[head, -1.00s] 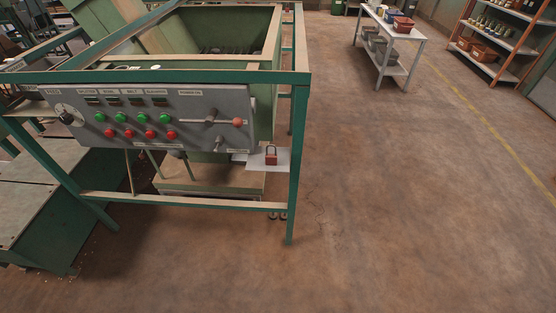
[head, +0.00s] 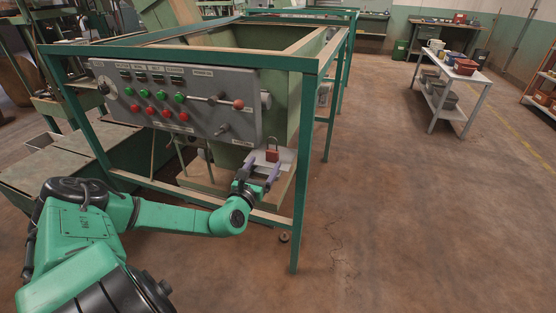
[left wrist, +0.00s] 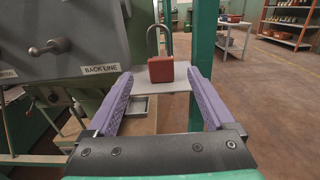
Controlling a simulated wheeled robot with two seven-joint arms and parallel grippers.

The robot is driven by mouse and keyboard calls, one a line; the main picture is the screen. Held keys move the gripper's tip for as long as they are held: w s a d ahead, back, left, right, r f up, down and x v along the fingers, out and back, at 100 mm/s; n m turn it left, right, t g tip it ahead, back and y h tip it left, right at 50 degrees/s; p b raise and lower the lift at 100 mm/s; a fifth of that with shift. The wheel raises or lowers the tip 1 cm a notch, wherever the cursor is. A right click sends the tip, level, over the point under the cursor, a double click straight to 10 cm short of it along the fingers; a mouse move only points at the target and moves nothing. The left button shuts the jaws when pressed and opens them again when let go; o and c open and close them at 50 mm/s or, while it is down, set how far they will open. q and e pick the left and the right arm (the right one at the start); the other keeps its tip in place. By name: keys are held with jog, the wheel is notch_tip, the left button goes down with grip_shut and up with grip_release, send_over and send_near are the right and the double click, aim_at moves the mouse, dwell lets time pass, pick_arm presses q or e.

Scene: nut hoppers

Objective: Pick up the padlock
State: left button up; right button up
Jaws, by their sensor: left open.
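A red-brown padlock (head: 272,155) with a dark shackle stands upright on a small light-grey shelf (head: 284,170) at the right end of the green-framed machine. In the left wrist view the padlock (left wrist: 161,69) is straight ahead, just beyond the fingertips and between their lines. My left gripper (head: 262,169) is open, with its two purple fingers pointing at the padlock. In the left wrist view the fingers (left wrist: 160,83) spread to either side, with nothing held between them. My right gripper does not show in either view.
The grey control panel (head: 175,100) with buttons and levers lies left of the padlock; a lever knob (left wrist: 59,46) shows near the left finger. A green frame post (head: 304,170) stands right of the shelf. Open floor (head: 400,190) lies to the right, with a white trolley (head: 452,85) behind.

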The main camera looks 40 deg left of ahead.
aim_at(271, 152)
pick_arm(q)
jog(key=x, duration=0.7)
jog(key=shift+w+r, duration=0.1)
jog(key=shift+r, duration=0.1)
jog(key=shift+w+a+f, duration=0.1)
jog(key=shift+w, duration=0.3)
jog(key=shift+s, duration=0.1)
grip_shut()
